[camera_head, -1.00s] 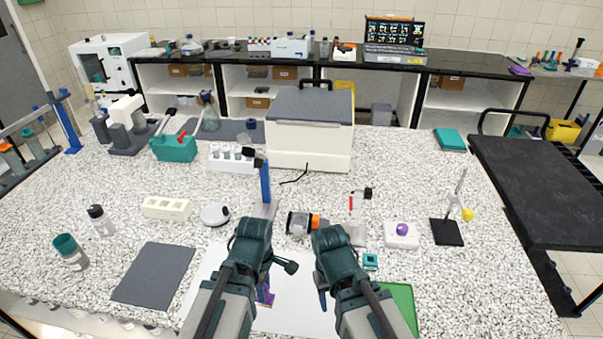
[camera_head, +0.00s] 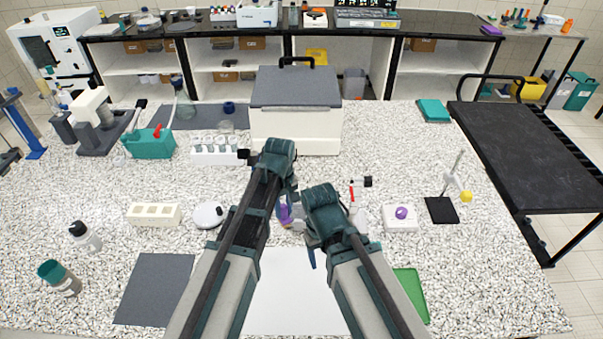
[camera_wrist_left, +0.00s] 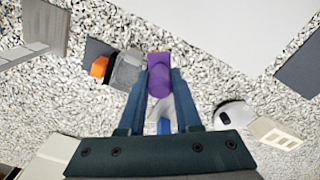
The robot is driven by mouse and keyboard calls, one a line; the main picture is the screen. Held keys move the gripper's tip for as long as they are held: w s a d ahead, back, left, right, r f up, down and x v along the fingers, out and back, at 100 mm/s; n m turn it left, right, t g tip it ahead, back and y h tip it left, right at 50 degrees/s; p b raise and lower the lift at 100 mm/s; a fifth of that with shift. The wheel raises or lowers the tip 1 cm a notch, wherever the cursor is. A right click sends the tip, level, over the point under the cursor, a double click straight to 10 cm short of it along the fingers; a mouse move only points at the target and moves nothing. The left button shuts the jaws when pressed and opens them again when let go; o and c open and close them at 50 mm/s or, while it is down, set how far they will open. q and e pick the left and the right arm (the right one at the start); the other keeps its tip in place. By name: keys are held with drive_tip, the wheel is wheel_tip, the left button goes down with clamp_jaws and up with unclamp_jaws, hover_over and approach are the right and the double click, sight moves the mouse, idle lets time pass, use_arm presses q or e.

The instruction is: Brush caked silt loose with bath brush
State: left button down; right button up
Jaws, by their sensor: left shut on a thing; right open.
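A purple object (camera_head: 284,212), seemingly the bath brush, is held in my left gripper (camera_wrist_left: 160,88); it also shows in the left wrist view (camera_wrist_left: 160,78) between the blue fingers. A pale blue-white part (camera_wrist_left: 164,125) shows below it, between the fingers. The held thing is above the speckled bench, beyond the white sheet (camera_head: 292,290). A grey cylinder with an orange end (camera_wrist_left: 118,70) lies beside it on the bench; in the head view my arms mostly hide it. My right gripper (camera_head: 316,250) is open near the sheet's far edge. I cannot make out caked silt.
A white dish (camera_head: 209,214) and white block (camera_head: 153,214) stand left. A purple-topped white device (camera_head: 399,217), small stand (camera_head: 441,209) and green tray (camera_head: 412,293) are right. A large grey-lidded box (camera_head: 296,118) stands behind. A dark mat (camera_head: 154,288) lies front left.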

use_arm(q)
drive_tip(key=w+d+r+m+p, duration=0.2)
drive_tip(key=w+d+m, duration=0.3)
drive_tip(key=w, duration=0.3)
drive_tip(key=shift+d+r+m, duration=0.15)
drive_tip(key=shift+r+m, duration=0.45)
drive_tip(key=shift+r, duration=0.05)
use_arm(e)
wheel_tip(320, 180, up, 3)
drive_tip(key=shift+r, duration=0.15)
use_arm(q)
drive_tip(key=shift+f, duration=0.1)
drive_tip(key=b, duration=0.8)
hover_over(298, 217)
drive_tip(key=d, duration=0.1)
drive_tip(key=f, duration=0.8)
drive_tip(key=shift+w+d+f, duration=0.15)
drive_tip(key=shift+w+f, duration=0.1)
drive_tip(key=shift+f, duration=0.05)
use_arm(e)
wheel_tip(298, 217, down, 9)
drive_tip(key=shift+r, duration=0.1)
use_arm(q)
drive_tip(key=shift+f+b, duration=0.6)
drive_tip(key=shift+b, duration=0.2)
use_arm(e)
drive_tip(key=shift+f, duration=0.6)
